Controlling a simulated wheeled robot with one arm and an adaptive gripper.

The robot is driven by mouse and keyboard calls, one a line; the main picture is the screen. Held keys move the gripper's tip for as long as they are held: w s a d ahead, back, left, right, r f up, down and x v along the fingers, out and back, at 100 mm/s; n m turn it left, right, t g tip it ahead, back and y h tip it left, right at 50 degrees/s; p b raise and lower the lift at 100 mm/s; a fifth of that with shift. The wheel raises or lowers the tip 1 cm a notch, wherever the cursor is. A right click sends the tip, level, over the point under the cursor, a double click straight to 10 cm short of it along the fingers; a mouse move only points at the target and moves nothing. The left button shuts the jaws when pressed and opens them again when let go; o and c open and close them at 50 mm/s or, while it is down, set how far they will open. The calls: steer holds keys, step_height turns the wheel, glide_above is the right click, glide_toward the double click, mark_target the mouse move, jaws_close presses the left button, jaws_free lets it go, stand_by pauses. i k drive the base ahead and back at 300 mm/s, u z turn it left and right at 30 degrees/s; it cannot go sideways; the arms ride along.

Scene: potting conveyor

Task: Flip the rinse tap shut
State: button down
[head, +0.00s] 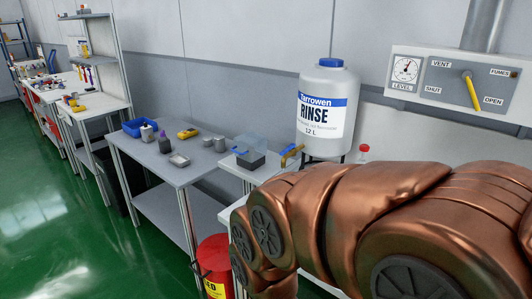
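The rinse tank (322,140) is a white bottle with a blue cap, labelled "RINSE" and "12 L". It stands on dark legs on a white bench, right of the picture's middle. The rinse tap (291,156) juts out low on the tank's left side. It is small, orange-yellow with a blue part at its top. It is too small to tell whether the tap is open or shut. My copper-coloured arm crosses the lower right, in front of the bench. My gripper is not in view.
A grey box with a clear cover (250,152) stands left of the tap. A red-capped bottle (363,153) is right of the tank. A vent panel (465,85) hangs above right. A red bin (214,262) stands on the floor. Green floor at left is clear.

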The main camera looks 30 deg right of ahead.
mark_target(293, 145)
steer(key=u, duration=0.1)
steer(key=k, duration=0.3)
steer(key=z, duration=0.25)
steer(key=i, duration=0.6)
steer(key=u, duration=0.7)
steer(key=i, duration=0.4)
steer(key=u, duration=0.4)
